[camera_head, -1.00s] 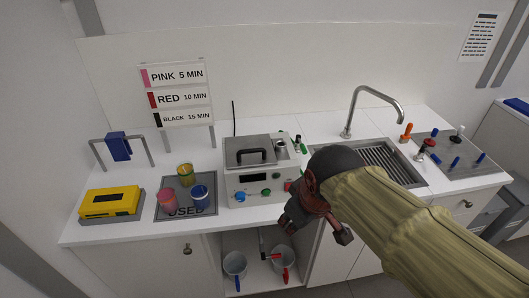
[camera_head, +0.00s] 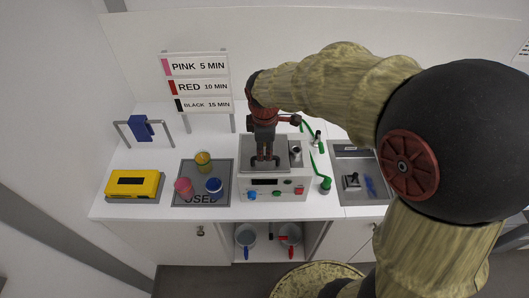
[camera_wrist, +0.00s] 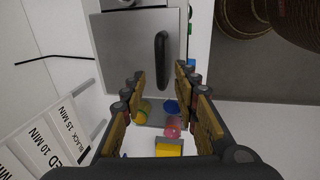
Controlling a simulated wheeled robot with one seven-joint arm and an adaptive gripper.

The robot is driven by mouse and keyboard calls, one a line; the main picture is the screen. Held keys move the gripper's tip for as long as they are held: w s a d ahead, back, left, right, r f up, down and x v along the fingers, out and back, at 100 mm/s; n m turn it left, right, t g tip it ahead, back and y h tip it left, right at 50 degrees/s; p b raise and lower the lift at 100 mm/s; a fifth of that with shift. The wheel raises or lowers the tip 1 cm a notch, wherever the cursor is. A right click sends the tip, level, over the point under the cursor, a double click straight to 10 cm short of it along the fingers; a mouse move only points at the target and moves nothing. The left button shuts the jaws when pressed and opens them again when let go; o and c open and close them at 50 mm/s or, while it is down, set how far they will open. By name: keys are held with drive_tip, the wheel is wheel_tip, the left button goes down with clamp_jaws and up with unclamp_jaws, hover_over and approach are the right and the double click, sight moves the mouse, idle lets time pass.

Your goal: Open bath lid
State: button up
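The bath (camera_head: 288,186) is a pale box with coloured knobs and a small display. Its grey lid (camera_head: 249,143) lies flat and shut on top. In the wrist view the lid (camera_wrist: 118,50) carries a black bar handle (camera_wrist: 161,62). My gripper (camera_head: 265,158) points down over the lid and hides the handle in the head view. In the wrist view my gripper (camera_wrist: 162,78) is open, with the handle's near end lined up between its two fingers. I cannot tell whether the fingertips touch the lid.
Left of the bath is a grey mat (camera_head: 223,168) with pink, yellow and blue jars. A yellow timer-like box (camera_head: 133,184) and a blue item on a rack (camera_head: 141,128) stand further left. The sink (camera_head: 353,155) is at right, partly hidden by my arm. Buckets (camera_head: 289,235) sit below.

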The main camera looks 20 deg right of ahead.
drive_tip(key=shift+w+d+f, duration=0.1)
drive_tip(key=shift+w+f, duration=0.1)
drive_tip(key=shift+f, duration=0.85)
drive_tip(key=shift+w+f, duration=0.2)
drive_tip(key=shift+f, duration=0.85)
drive_tip(key=c, duration=0.8)
